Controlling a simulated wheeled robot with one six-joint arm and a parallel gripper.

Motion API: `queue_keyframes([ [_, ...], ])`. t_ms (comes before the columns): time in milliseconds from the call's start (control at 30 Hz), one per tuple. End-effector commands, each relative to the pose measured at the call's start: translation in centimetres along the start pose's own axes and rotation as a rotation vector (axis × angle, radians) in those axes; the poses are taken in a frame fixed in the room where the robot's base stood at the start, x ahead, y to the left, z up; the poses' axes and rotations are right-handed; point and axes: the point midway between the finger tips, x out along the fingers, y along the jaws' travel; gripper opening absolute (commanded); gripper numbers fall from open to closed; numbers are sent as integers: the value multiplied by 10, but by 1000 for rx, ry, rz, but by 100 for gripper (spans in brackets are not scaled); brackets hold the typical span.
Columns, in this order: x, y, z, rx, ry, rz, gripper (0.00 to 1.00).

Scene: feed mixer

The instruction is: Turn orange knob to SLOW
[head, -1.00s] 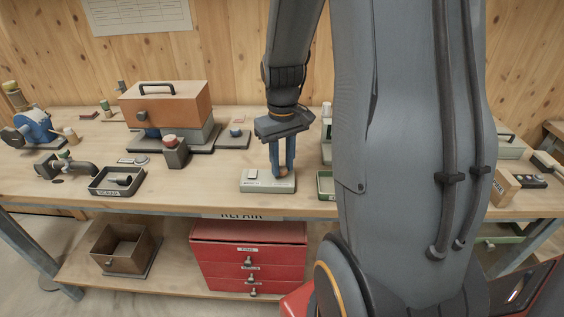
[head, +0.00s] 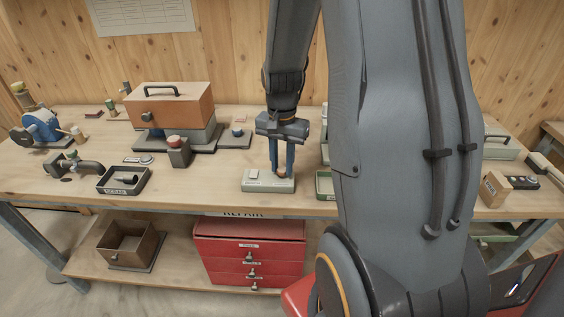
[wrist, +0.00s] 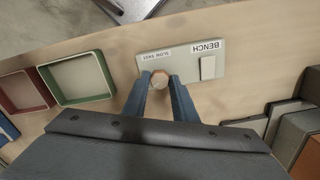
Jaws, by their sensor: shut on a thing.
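The orange knob (wrist: 159,78) sits on a pale green control box (head: 258,187) on the workbench. In the wrist view the box (wrist: 181,60) carries a label reading "SLOW FAST", a "BENCH" label and a pale rocker-like block (wrist: 208,67). My gripper (wrist: 159,88) is shut on the orange knob, with one blue finger on each side of it. In the head view my gripper (head: 281,172) points down onto the right part of the box, and its fingers mostly hide the knob. The knob's pointer direction cannot be made out.
A green tray (wrist: 77,100) and a red tray (wrist: 24,105) lie beside the box in the wrist view.

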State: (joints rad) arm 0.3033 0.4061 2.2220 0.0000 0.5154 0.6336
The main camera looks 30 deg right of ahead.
Motion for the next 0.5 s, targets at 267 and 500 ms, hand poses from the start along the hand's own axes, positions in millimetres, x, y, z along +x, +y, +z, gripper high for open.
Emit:
queue_keyframes([
  [267,-2,-2,-2,241,5,-5,3],
  [500,-2,-3,-3,397,6,-7,3],
])
